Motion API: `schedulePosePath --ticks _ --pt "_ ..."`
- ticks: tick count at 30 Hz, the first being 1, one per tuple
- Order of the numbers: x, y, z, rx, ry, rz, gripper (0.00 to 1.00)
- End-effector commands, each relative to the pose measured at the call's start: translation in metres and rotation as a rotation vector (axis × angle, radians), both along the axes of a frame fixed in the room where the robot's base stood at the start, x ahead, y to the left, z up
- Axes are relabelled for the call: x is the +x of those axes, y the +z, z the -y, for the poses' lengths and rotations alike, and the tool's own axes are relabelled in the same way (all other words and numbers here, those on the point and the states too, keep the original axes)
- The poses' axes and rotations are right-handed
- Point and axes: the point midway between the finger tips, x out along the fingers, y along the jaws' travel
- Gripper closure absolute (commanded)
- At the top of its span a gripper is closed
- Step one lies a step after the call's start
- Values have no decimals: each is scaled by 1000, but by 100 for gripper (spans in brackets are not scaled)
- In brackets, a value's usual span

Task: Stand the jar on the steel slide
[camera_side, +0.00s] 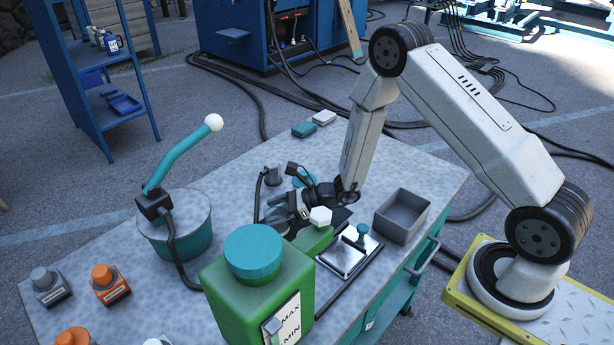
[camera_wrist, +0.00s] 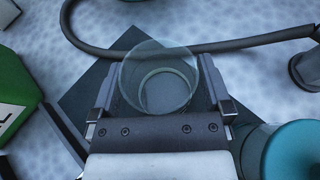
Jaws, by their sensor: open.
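A clear glass jar (camera_wrist: 158,85) stands between the two fingers of my gripper (camera_wrist: 160,62) in the wrist view, over a dark square mat (camera_wrist: 80,97). The fingers are open on either side of it; whether either touches the glass is unclear. In the side view my gripper (camera_side: 292,207) is low over the middle of the bench, and I cannot make out the jar there. What appears to be the steel slide (camera_side: 341,256) is a shiny plate in a dark frame, with a teal knob (camera_side: 361,235) at its right. Nothing stands on its visible part.
A large green container with a teal lid (camera_side: 253,253) stands in front, near the slide. A green bottle with a white cap (camera_side: 320,216) is close to my gripper. A grey bin (camera_side: 402,215) is at the right. A black cable (camera_wrist: 215,47) curves past the jar.

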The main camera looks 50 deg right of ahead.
Motion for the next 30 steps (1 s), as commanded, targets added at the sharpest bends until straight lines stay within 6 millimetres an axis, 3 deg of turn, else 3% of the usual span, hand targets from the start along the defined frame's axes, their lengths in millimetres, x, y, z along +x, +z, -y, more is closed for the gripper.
schedulePosePath --ticks 8,24,30 --pt "-14 10 16 0 -4 0 0" --pt "-66 41 68 0 -4 2 0" --pt "-76 46 76 0 -1 1 0"
